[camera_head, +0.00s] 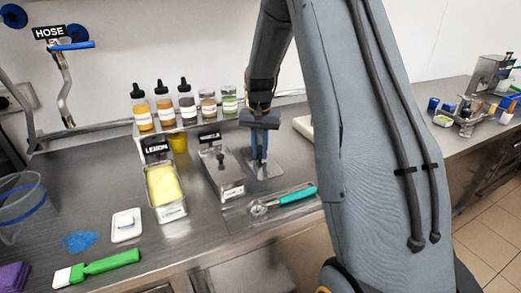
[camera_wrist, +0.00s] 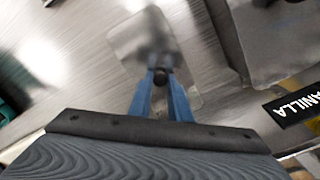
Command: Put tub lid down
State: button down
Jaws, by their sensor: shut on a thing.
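My gripper (camera_head: 260,160) points down over the steel counter, just right of the vanilla tub. Its blue fingers are shut on the small dark knob of a tub lid, which also shows in the wrist view (camera_wrist: 160,75). The tub lid (camera_head: 266,171) is a thin, pale rectangular plate, lying flat at or very near the counter; I cannot tell whether it touches. The vanilla tub (camera_head: 228,184) is steel, with a grey top and a dark knob-like part. The lemon tub (camera_head: 171,212) is uncovered and shows yellow contents.
A teal-handled scoop (camera_head: 298,196) lies in front of the lid. Several topping bottles (camera_head: 165,107) stand along the back ledge. Bare counter lies around the lid.

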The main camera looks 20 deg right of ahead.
aim_at(260, 154)
jog(key=shift+f, duration=0.1)
jog(key=c, duration=1.6)
grip_release()
jog(key=shift+c, duration=0.2)
notch_tip(260, 154, up, 12)
jog(key=b, duration=0.3)
